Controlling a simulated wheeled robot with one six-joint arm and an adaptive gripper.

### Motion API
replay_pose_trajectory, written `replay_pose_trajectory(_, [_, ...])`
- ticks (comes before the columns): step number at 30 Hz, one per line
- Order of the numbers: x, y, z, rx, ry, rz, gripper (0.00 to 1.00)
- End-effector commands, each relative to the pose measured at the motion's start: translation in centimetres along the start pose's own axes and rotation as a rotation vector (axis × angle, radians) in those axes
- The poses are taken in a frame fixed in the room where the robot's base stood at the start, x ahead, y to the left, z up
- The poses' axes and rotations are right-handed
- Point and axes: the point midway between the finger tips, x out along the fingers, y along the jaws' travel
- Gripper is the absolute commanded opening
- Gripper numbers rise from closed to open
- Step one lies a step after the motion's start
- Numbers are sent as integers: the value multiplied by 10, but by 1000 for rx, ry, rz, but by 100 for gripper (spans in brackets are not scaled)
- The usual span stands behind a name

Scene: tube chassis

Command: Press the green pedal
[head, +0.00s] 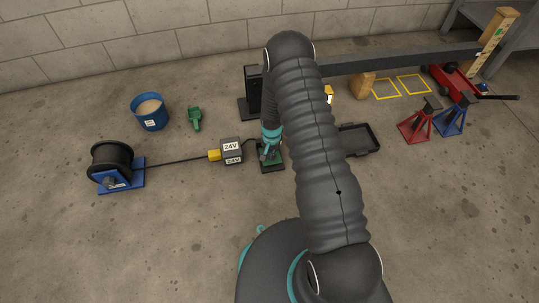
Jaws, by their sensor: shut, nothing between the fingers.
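The green pedal (275,157) sits on a dark base on the concrete floor, left of my arm and right of the grey 24V box. My gripper (266,154) is shut and empty, pointing down at the pedal's left side. It overlaps the pedal in this view; I cannot tell whether it touches it or whether the pedal is pressed down. My arm hides what lies just behind and right of the pedal.
The 24V box (231,151) joins a cable to a blue-based reel (112,160). A blue bucket (150,111) and a green scoop (195,118) stand behind. A black tray (359,140), red stand (415,127) and blue stand (452,120) are at right. The front-left floor is clear.

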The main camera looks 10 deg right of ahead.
Motion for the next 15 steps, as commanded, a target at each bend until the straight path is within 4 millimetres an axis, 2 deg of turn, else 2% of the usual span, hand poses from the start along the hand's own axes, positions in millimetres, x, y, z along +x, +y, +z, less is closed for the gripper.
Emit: replay_pose_trajectory(15, [-47,0,1,0,-1,1,0])
